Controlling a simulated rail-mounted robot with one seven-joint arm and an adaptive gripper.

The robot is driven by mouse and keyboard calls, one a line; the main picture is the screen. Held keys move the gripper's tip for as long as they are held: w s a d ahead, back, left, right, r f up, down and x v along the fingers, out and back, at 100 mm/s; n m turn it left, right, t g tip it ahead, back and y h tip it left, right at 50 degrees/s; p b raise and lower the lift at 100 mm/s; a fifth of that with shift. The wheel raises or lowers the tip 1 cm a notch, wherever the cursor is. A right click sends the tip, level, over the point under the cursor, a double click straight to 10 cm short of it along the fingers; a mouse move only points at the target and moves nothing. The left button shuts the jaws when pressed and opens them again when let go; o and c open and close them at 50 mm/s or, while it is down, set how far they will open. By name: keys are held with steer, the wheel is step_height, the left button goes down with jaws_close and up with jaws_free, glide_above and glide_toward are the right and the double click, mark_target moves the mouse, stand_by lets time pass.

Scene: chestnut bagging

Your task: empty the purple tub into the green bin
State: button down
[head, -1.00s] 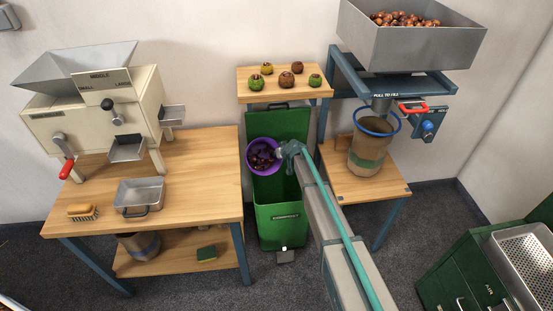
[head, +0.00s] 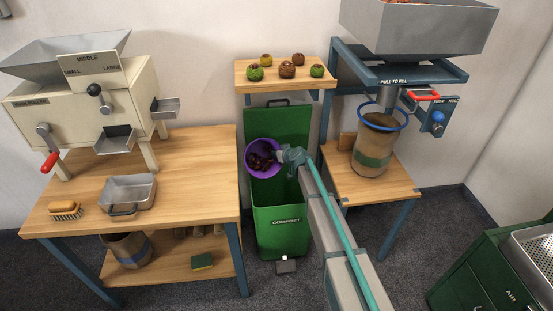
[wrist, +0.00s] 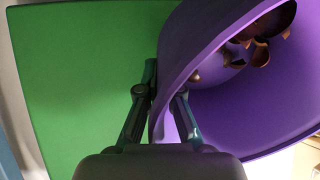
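The purple tub (head: 250,161) is tilted over the open green bin (head: 280,228) in the head view, with dark brown chestnuts or pieces (head: 262,162) inside it. My gripper (head: 279,156) is at the tub's right side. In the wrist view, the fingers of my gripper (wrist: 163,100) are closed on the wall of the purple tub (wrist: 220,62). Several brown pieces (wrist: 262,48) show in or at the tub's mouth. The bin's green lid (head: 278,124) stands raised behind the tub. The inside of the bin is mostly hidden.
A wooden table with a cream sorting machine (head: 85,105) and a metal tray (head: 128,193) is at left. A shelf (head: 250,75) with several burrs is above the bin. A blue-rimmed sack (head: 374,150) stands under the hopper at right.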

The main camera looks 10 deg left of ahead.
steer(key=shift+s+d+f+t+y+b, duration=0.25)
steer(key=shift+t+y+b, duration=0.35)
steer(key=shift+b, duration=4.35)
steer(key=shift+s+d+f+t+y+b, duration=0.1)
steer(key=shift+s+f+t+y+b, duration=0.45)
steer(key=shift+b, duration=4.4)
steer(key=t+y+b, duration=0.1)
steer(key=b, duration=1.1)
steer(key=s+d+t+b, duration=0.1)
steer(key=t+b, duration=0.1)
steer(key=b, duration=1)
steer(key=shift+n+y, duration=0.35)
steer(key=shift+n, duration=0.05)
steer(key=shift+s+d+r+t+y+b, duration=0.2)
steer(key=shift+s+r+t+y+b, duration=0.1)
steer(key=shift+s+r+t+y, duration=0.15)
steer(key=shift+s+d+r+t+y, duration=0.3)
steer(key=shift+s+t+y, duration=0.2)
steer(key=shift+t+y, duration=0.15)
steer(key=shift+n, duration=0.3)
steer(key=shift+r+p, duration=0.2)
steer(key=shift+p, duration=0.65)
